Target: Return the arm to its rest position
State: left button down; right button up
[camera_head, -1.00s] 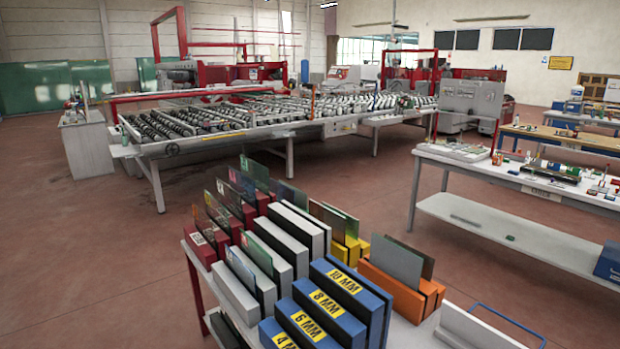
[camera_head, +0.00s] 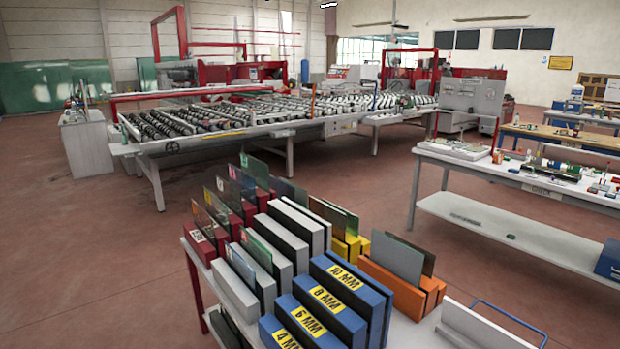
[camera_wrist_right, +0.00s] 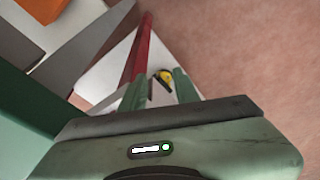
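My right gripper (camera_wrist_right: 160,90) shows only in the right wrist view. Its two green fingers stand apart with nothing held between them. Below it are a red post (camera_wrist_right: 138,50), pale surfaces and the reddish floor (camera_wrist_right: 240,50). A small yellow and black item (camera_wrist_right: 165,77) shows beyond the gap between the fingers; what it is cannot be told. Neither of my arms shows in the head view, and my left gripper is in no view.
A rack cart with blue thickness-marked blocks (camera_head: 345,285), glass sheets and an orange holder (camera_head: 405,295) stands close in front. A white workbench (camera_head: 520,180) is at right, a roller conveyor (camera_head: 230,125) behind. The floor (camera_head: 100,260) at left is clear.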

jog(key=s+d+f+g+b, duration=0.1)
jog(key=s+f, duration=0.3)
jog(key=f, duration=0.6)
jog(key=s+f+b, duration=0.1)
jog(key=s+f, duration=0.4)
jog(key=f, duration=0.4)
jog(key=s+d+f, duration=0.2)
jog(key=s+f, duration=0.6)
jog(key=s, duration=0.2)
jog(key=shift+s+d+f+g+b, duration=0.2)
jog(key=shift+s+g+b, duration=0.05)
jog(key=shift+g+b, duration=0.2)
jog(key=shift+c, duration=0.3)
